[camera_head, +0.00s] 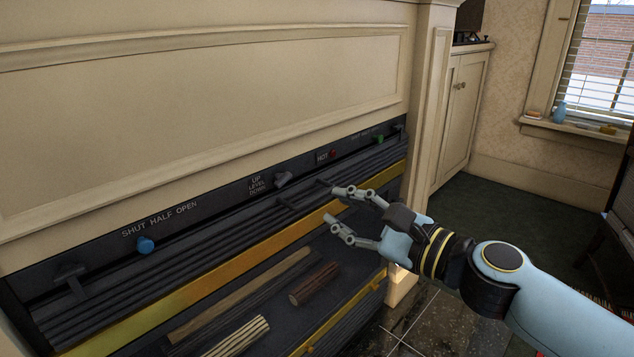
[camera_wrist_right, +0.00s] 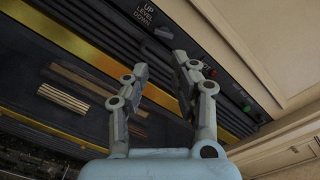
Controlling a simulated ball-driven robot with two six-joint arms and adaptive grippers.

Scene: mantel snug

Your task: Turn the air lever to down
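The lever (camera_head: 283,179), a small grey handle, sits on the dark control strip beside the words UP, LEVEL, DOWN. Its exact setting is hard to tell. My left gripper is not in view.
A blue knob (camera_head: 146,245) sits under SHUT HALF OPEN. A red light (camera_head: 333,154) marked HOT and a green knob (camera_head: 380,139) are farther right. A brass bar (camera_head: 205,285) runs under the grille; sticks (camera_head: 240,336) and a dark log (camera_head: 314,284) lie below.

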